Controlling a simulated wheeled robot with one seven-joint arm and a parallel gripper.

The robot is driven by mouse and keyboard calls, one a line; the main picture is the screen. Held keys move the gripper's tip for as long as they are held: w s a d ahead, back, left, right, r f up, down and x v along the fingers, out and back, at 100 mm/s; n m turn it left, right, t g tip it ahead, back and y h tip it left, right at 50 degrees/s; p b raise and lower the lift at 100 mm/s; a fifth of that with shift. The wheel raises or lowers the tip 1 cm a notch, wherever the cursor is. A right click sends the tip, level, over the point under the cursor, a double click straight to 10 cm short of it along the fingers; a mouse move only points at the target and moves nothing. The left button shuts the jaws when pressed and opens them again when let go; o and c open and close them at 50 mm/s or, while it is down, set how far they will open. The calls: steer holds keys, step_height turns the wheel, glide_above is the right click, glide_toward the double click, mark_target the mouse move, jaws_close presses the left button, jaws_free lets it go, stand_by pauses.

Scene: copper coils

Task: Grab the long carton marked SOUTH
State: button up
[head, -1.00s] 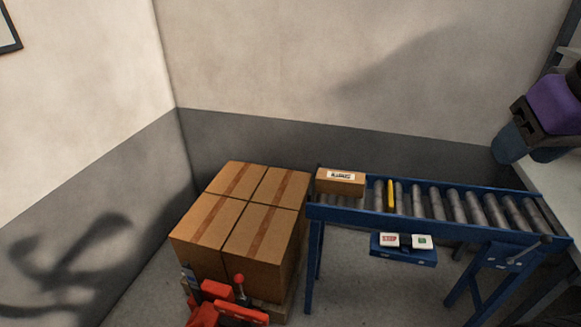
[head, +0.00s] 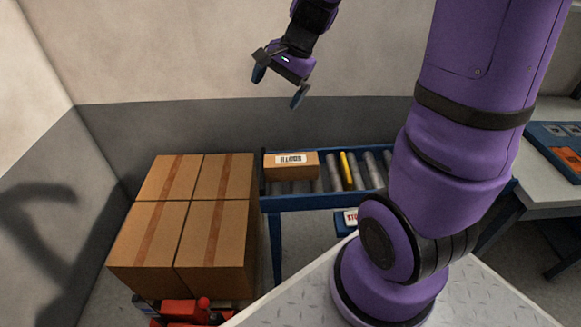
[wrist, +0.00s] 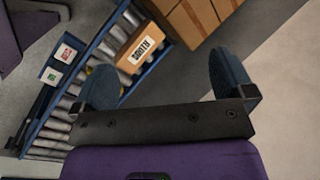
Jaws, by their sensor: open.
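The long carton (head: 291,165) is a brown box with a white label that seems to read SOUTH. It lies on the left end of the roller conveyor (head: 268,203) in the head view. In the wrist view the carton (wrist: 139,46) lies ahead of my fingers, with its label facing the camera. My gripper (head: 279,88) is open and empty, in the air above the conveyor's left end and apart from the carton. In the wrist view both fingers of my gripper (wrist: 165,84) are spread wide with nothing between them.
Large cartons (head: 150,232) stand stacked left of the conveyor, with red equipment (head: 187,312) in front. A STOP control box (head: 346,220) hangs on the conveyor's front. A workbench (head: 545,185) stands at right.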

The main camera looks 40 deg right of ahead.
steer(key=w+d+f+m, duration=0.2)
steer(key=d+f+m, duration=0.1)
steer(key=f, duration=0.3)
steer(key=w+d+f+m, duration=0.3)
steer(key=f+m, duration=0.1)
steer(key=f, duration=0.2)
steer(key=m, duration=0.5)
glide_toward(291, 159)
steer(key=shift+w+a+f, duration=0.2)
steer(key=shift+a, duration=0.1)
steer(key=shift+f+g, duration=0.3)
steer(key=shift+f, duration=0.1)
steer(key=x, duration=1)
steer(key=shift+w+d+f, duration=0.1)
steer(key=shift+w+f, duration=0.15)
steer(key=c, duration=1.1)
steer(key=shift+r, duration=0.1)
